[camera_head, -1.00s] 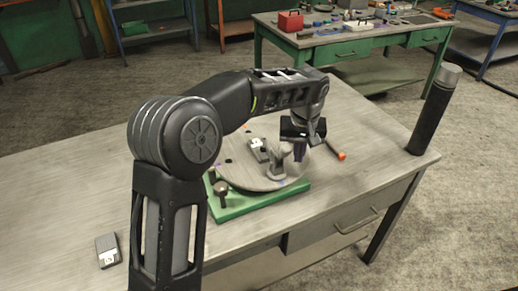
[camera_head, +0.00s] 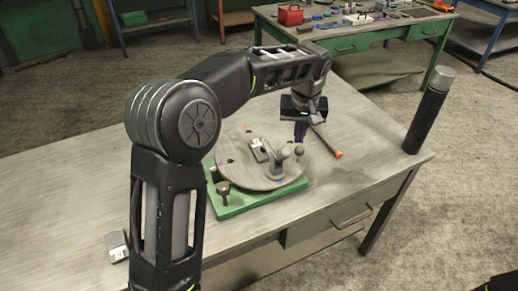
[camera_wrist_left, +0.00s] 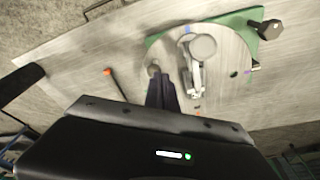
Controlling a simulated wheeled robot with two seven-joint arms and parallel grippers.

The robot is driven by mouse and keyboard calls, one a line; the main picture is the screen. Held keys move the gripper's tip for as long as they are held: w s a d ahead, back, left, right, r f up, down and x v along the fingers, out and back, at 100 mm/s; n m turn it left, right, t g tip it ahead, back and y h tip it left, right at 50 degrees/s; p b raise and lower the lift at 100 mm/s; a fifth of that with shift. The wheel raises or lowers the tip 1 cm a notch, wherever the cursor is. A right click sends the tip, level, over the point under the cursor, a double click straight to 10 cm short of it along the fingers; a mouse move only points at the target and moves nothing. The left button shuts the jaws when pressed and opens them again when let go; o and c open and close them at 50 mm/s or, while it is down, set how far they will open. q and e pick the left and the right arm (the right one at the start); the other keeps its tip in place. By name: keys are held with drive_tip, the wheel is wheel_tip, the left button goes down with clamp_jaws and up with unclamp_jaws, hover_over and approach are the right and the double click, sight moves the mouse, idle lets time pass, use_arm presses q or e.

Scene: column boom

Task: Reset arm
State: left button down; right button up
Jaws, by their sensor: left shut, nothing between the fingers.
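My left arm reaches in from the left over the workbench. My left gripper (camera_head: 300,138) is shut and empty, pointing down just behind the round grey plate (camera_head: 236,168) in the head view. The plate sits on a green base (camera_head: 232,208) and carries a grey clamp (camera_head: 278,160) and a small block with a white label (camera_head: 259,150). In the left wrist view, the closed dark fingers (camera_wrist_left: 161,92) show beside the clamp (camera_wrist_left: 193,75), with nothing between them.
An orange-tipped rod (camera_head: 326,143) lies right of the plate. A black cylinder (camera_head: 426,118) with a grey top stands at the bench's right corner. A small grey device (camera_head: 117,246) lies front left, partly behind my arm. The bench's left side (camera_head: 65,180) is mostly clear.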

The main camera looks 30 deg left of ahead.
idle(0.3)
use_arm(q)
drive_tip(key=w+d+f+m+t+h, duration=0.2)
drive_tip(key=w+d+f+m+t, duration=0.15)
drive_tip(key=d, duration=0.25)
drive_tip(key=s+d+f, duration=0.1)
drive_tip(key=d+f, duration=0.1)
drive_tip(key=f, duration=0.3)
drive_tip(key=s+d+f+m+h, duration=0.1)
drive_tip(key=s+d+f, duration=0.1)
drive_tip(key=f, duration=0.4)
drive_tip(key=s+d+f+h+b, duration=0.1)
drive_tip(key=s+d+f, duration=0.1)
drive_tip(key=f, duration=0.4)
drive_tip(key=shift+s+d+g, duration=0.2)
drive_tip(key=shift+d+g, duration=0.15)
drive_tip(key=shift+d, duration=0.45)
drive_tip(key=s+f+g, duration=0.1)
drive_tip(key=s+f, duration=0.5)
drive_tip(key=s, duration=0.4)
drive_tip(key=s+d+f+n+g+b, duration=0.1)
drive_tip(key=s+f+g, duration=0.1)
drive_tip(key=s+f, duration=0.5)
drive_tip(key=s+d+f+g+h+b, duration=0.1)
drive_tip(key=s+f, duration=0.6)
drive_tip(key=s, duration=0.6)
drive_tip(key=shift+s, duration=0.2)
